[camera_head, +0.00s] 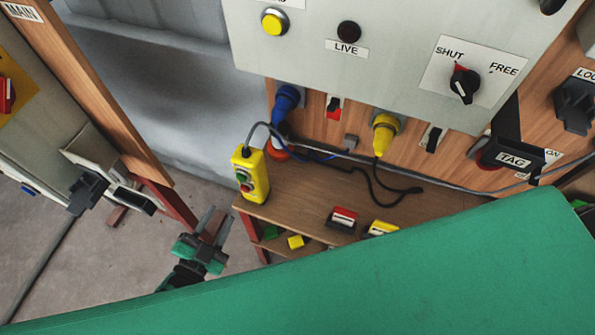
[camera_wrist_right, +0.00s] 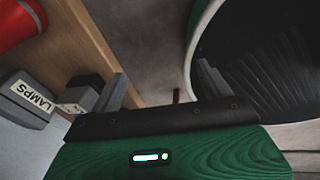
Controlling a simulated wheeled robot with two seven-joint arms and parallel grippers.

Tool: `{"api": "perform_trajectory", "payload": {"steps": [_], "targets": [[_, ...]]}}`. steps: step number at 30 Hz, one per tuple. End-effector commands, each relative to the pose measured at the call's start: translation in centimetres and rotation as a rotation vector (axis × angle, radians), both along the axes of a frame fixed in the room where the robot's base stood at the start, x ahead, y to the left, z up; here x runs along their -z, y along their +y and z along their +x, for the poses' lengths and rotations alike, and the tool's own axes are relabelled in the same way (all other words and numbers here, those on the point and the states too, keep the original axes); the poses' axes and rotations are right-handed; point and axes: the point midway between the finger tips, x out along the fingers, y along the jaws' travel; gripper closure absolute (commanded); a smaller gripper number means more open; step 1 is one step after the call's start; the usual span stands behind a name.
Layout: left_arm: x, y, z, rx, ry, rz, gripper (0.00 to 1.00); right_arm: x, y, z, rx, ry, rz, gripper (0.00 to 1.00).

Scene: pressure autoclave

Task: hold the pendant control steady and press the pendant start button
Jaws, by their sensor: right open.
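The yellow pendant control (camera_head: 257,179) stands at the left end of the wooden shelf, in the head view. A green button (camera_head: 241,177) and a red button (camera_head: 246,188) show on its left face. My right gripper (camera_wrist_right: 162,88) is open and empty in the right wrist view. It is hidden in the head view, and the pendant does not show in the wrist view.
A control panel (camera_head: 310,45) hangs above, with a blue plug (camera_head: 287,101) and yellow plug (camera_head: 384,132) below. A large green surface fills the lower foreground. In the wrist view, a LAMPS-labelled block (camera_wrist_right: 32,97) is at left.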

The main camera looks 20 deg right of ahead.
Motion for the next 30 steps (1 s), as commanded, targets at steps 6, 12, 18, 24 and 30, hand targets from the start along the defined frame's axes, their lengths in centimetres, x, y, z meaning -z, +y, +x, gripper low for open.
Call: {"api": "perform_trajectory", "payload": {"steps": [6, 12, 18, 24, 30], "targets": [[0.0, 0.0, 0.0, 0.000, 0.000, 0.000, 0.64, -2.8, -1.8, 2.7, -0.556, -0.147, -0.118, 0.20], [0.0, 0.0, 0.0, 0.000, 0.000, 0.000, 0.64, -5.5, -1.6, 3.8, -1.054, -0.285, -0.232, 0.20], [0.0, 0.0, 0.0, 0.000, 0.000, 0.000, 0.64, -8.5, -0.3, 3.4, -1.538, -0.445, -0.346, 0.20], [0.0, 0.0, 0.0, 0.000, 0.000, 0.000, 0.64, -12.1, 2.2, 2.1, -2.007, -0.668, -0.471, 0.20], [0.0, 0.0, 0.0, 0.000, 0.000, 0.000, 0.64, -18.4, 7.9, 2.7, -2.428, -1.077, -0.672, 0.20]]}}
